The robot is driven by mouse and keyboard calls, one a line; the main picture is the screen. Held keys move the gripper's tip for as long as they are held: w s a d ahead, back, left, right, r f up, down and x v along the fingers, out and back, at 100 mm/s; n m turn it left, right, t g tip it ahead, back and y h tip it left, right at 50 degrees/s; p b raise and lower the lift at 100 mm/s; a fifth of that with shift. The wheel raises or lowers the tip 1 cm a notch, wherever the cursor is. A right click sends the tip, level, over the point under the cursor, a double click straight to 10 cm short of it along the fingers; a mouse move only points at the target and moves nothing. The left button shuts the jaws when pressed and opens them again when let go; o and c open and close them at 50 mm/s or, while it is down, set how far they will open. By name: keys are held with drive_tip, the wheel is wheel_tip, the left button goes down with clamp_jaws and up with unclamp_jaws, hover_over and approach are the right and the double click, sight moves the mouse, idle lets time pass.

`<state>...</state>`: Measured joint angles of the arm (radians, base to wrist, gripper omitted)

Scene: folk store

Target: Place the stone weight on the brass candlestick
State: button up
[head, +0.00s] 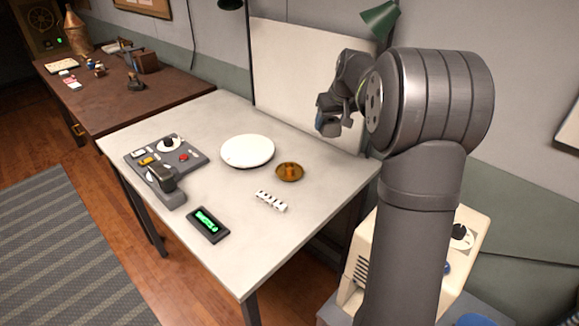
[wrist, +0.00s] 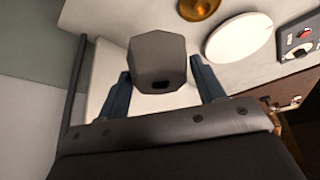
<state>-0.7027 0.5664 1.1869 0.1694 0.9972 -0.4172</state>
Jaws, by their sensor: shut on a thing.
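The stone weight (wrist: 157,60) is a grey faceted block with a small dark slot, seen close up in the wrist view. My gripper (wrist: 160,72) is shut on it, with one blue finger on each side. In the head view my gripper (head: 328,124) is raised above the back right of the white table; I cannot clearly tell the weight from the fingers there. The brass candlestick (head: 289,172) is a low round brass piece on the table, below and left of my gripper. Its rounded edge also shows at the top of the wrist view (wrist: 198,8). Nothing is seen on it.
A white plate (head: 247,151) lies left of the candlestick, and a white slotted piece (head: 270,201) lies in front. A grey control panel (head: 165,157) and a green-lit display (head: 208,225) are farther left. A white panel (head: 305,85) stands along the table's back edge.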

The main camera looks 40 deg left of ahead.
drive_tip(key=shift+s+a, duration=0.55)
drive_tip(key=shift+a, duration=0.1)
wheel_tip(320, 180, down, 5)
drive_tip(key=shift+w+d+r, duration=0.1)
drive_tip(key=shift+r, duration=0.1)
hover_over(290, 165)
drive_tip(key=f, duration=0.7)
drive_tip(key=shift+s+f, duration=0.15)
drive_tip(key=shift+s, duration=0.05)
drive_tip(key=shift+f, duration=1.95)
drive_tip(key=shift+f, duration=0.1)
drive_tip(key=o, duration=1.3)
drive_tip(key=shift+f, duration=0.1)
drive_tip(key=v, duration=1.2)
drive_tip(key=shift+d, duration=0.1)
